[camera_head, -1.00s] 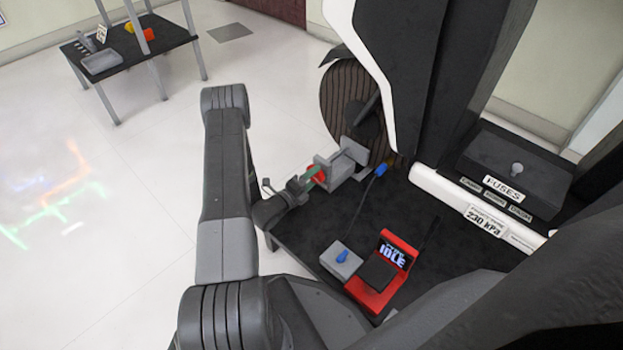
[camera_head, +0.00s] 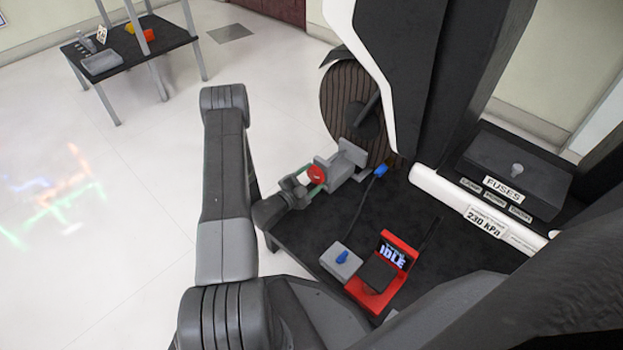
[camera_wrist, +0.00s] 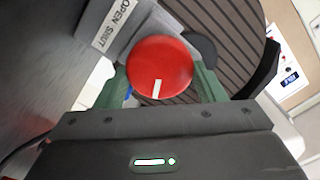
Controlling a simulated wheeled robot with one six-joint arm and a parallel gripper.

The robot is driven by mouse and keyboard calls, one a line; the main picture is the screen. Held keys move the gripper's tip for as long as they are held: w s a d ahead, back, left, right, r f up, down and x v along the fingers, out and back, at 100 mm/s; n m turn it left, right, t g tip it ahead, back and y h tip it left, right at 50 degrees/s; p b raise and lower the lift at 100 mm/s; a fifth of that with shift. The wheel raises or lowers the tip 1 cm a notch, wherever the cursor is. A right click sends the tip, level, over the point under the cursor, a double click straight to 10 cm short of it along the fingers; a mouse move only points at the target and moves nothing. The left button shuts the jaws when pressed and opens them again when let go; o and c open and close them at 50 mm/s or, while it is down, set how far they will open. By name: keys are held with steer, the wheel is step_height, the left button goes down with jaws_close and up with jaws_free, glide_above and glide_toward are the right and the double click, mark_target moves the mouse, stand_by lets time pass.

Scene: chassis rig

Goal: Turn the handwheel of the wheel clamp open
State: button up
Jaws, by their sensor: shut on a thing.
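The red handwheel (camera_wrist: 160,66) faces the wrist camera, with a white mark pointing down towards my gripper. My gripper (camera_wrist: 163,88) is shut on it, with a green finger on each side of the wheel. In the head view the handwheel (camera_head: 317,174) shows between the fingers of my gripper (camera_head: 312,183). The grey wheel clamp (camera_head: 342,165) stands beside the dark ribbed wheel (camera_head: 350,100). In the wrist view the clamp carries a label (camera_wrist: 117,22) reading OPEN SHUT. The far side of the handwheel is hidden.
A red device (camera_head: 384,275) reading IDLE and a grey box with a blue knob (camera_head: 341,259) sit on the dark bench. A cable runs from the box to a blue plug (camera_head: 381,170). A black FUSES box (camera_head: 515,165) is at right. A small table (camera_head: 130,52) stands far left.

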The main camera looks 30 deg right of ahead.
steer(key=n, duration=0.4)
stand_by(0.5)
steer(key=o, duration=1)
steer(key=shift+a, duration=0.1)
steer(key=p+v, duration=0.4)
steer(key=v, duration=0.9)
steer(key=shift+a, duration=0.35)
